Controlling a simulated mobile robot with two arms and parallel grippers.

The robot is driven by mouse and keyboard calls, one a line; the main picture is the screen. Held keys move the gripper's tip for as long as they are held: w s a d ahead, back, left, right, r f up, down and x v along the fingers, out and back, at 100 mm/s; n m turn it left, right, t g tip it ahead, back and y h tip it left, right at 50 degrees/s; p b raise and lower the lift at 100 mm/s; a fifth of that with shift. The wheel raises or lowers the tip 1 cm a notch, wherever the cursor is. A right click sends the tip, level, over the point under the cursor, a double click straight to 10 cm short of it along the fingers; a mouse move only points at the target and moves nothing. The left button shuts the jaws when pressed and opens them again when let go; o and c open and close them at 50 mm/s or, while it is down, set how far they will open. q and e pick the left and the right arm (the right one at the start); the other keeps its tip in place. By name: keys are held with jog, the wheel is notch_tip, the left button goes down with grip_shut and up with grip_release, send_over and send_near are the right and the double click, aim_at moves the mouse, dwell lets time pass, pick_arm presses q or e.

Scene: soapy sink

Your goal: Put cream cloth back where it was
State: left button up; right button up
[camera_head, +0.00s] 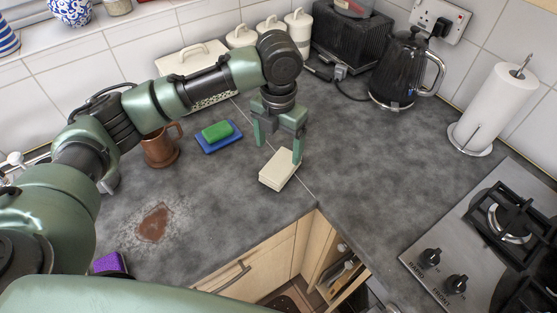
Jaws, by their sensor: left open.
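The cream cloth (279,169) is a folded, flat block lying on the grey worktop, close to the front corner of the counter. My left gripper (277,147) is open just above and behind the cloth, pointing down. Its right finger reaches down in front of the cloth's right end; whether it touches the cloth I cannot tell. Its left finger is to the left, above the worktop. My right gripper is not in view.
A green sponge (217,131) lies on a blue one (219,143), beside a brown mug (160,148). A brown stain (154,223) and a purple sponge (110,263) are at front left. A kettle (405,70), paper roll (494,107) and hob (492,235) stand right. Worktop right of the cloth is clear.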

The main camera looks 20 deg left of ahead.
pick_arm(q)
notch_tip(320, 180, up, 5)
jog(key=shift+r+b, duration=0.1)
jog(key=shift+b, duration=0.25)
